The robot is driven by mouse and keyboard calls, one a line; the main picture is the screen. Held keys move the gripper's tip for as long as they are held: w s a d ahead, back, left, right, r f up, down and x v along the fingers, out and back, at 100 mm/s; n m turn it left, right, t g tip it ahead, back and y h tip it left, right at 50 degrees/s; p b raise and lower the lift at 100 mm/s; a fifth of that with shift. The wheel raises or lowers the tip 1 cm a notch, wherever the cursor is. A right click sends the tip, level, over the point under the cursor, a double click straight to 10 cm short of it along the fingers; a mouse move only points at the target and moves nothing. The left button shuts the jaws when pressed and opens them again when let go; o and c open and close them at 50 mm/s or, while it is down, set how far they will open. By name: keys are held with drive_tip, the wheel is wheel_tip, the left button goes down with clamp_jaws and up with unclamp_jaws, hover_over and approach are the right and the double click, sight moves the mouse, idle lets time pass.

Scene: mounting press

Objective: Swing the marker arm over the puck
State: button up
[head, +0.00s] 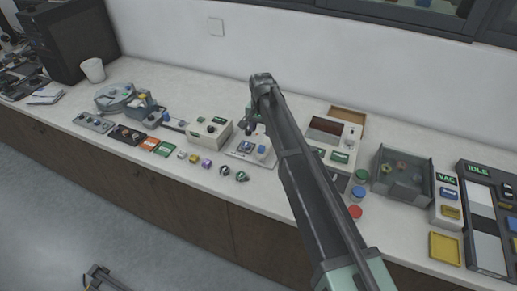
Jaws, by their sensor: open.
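My gripper (251,127) is a small dark shape at the end of my arm. It hangs over a light plate (236,153) that carries small dark and blue parts. It is open, and I see nothing held in it. My arm hides part of the area to the right of the plate. I cannot tell which part is the marker arm. Several small pucks lie along the front of the counter, among them a purple one (206,163), a yellow one (194,158) and a dark green one (241,176). I cannot tell which puck is meant.
A cream box with knobs (209,131) stands left of the plate. A round grey machine (115,97) is farther left. A grey open bin (402,179), a yellow tray (445,248) and round red (355,212) and blue (357,193) pieces are to the right.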

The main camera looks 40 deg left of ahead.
sight(261, 147)
wheel_tip(261, 147, down, 10)
drive_tip(key=b, duration=0.8)
drive_tip(key=shift+r, duration=0.35)
drive_tip(key=shift+r, duration=0.1)
clamp_jaws()
drive_tip(key=shift+d, duration=0.1)
